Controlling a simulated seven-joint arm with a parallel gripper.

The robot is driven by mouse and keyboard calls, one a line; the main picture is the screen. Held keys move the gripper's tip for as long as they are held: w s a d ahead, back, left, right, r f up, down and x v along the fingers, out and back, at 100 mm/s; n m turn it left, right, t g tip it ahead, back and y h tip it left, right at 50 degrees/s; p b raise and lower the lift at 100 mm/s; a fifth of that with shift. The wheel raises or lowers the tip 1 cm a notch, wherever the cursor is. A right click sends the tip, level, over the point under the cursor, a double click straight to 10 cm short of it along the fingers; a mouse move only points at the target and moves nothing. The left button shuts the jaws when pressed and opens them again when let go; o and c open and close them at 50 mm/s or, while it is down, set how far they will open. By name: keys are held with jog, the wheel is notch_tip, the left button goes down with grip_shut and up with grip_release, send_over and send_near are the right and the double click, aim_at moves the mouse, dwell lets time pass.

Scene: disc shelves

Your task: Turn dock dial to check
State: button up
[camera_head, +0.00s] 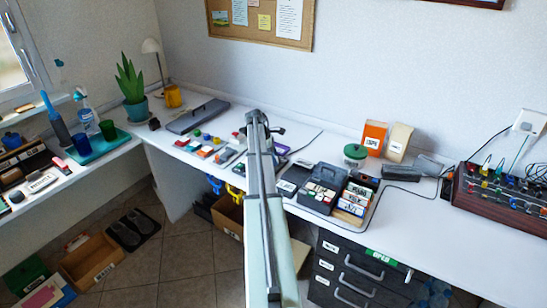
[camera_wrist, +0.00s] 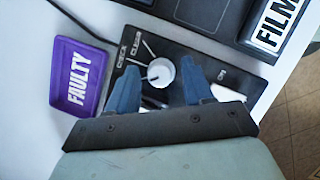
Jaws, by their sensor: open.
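In the wrist view, the black dock panel (camera_wrist: 219,72) carries a round white dial (camera_wrist: 161,72). White lines run from near the dial toward the labels CHECK (camera_wrist: 122,58) and CLEAN (camera_wrist: 136,46); an ON label (camera_wrist: 222,73) is on the right. A small dark mark shows on the dial's left part; its exact pointing is hard to tell. My gripper (camera_wrist: 159,74) is open, with one blue finger on each side of the dial. I cannot tell whether the fingers touch it. In the head view, my arm hides most of the dock.
A purple FAULTY tray (camera_wrist: 80,76) lies left of the dock. A black box labelled FILM (camera_wrist: 275,27) stands at the upper right. In the head view, a black case (camera_head: 322,188) and labelled boxes stand right of my arm; small coloured items lie to its left.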

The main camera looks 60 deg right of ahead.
grip_shut()
dwell(0.3)
jog(key=m, duration=0.2)
jog(key=m+y, duration=0.1)
jog(key=m, duration=0.1)
jog(key=shift+w+d+g+y, duration=0.1)
jog(key=shift+d+g+y, duration=0.1)
jog(key=shift+g+y, duration=0.1)
jog(key=shift+m+y, duration=0.8)
jog(key=shift+m, duration=1.6)
grip_release()
